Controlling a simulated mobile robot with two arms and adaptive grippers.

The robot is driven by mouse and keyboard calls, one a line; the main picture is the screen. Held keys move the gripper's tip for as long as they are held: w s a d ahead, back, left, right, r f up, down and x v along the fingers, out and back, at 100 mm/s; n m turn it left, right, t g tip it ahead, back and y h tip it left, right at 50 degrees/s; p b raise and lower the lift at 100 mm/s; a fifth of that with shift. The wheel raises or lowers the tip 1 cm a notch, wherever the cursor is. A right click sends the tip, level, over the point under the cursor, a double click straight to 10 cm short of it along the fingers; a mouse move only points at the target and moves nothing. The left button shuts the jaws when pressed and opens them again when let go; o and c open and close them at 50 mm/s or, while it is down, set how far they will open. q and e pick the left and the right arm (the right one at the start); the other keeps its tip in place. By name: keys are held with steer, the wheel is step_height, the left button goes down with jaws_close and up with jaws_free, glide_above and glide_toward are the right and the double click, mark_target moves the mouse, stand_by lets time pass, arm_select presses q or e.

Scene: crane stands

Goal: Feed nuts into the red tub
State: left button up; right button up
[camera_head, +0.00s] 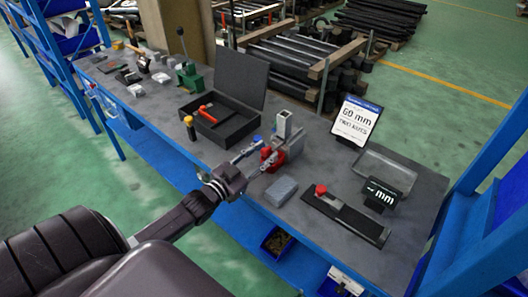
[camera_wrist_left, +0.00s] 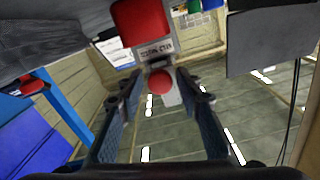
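A grey upright dispenser-like device (camera_head: 284,124) with a red part (camera_head: 294,145) at its base stands on the bench in the head view. My left gripper (camera_head: 266,148) reaches its near side, beside another small red part (camera_head: 268,159). In the left wrist view my left gripper (camera_wrist_left: 162,108) is open, its fingers spread apart. A round red knob (camera_wrist_left: 160,82) on a grey labelled body (camera_wrist_left: 155,50) shows between the fingertips; I cannot tell whether they touch it. A red block (camera_wrist_left: 140,20) is above it. I cannot make out loose nuts or a clear tub. My right gripper is not in view.
A grey block (camera_head: 281,190) and a black rail (camera_head: 347,217) with a red-topped piece lie right of the gripper. An open black toolbox (camera_head: 230,95) is behind left. A 60 mm sign (camera_head: 357,120) and a clear tray (camera_head: 388,168) stand right. A blue bin (camera_head: 277,241) sits below.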

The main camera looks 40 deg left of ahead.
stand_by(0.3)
arm_select(q)
steer(key=s, duration=0.8)
steer(key=s+a, duration=0.1)
steer(key=s, duration=0.3)
stand_by(0.4)
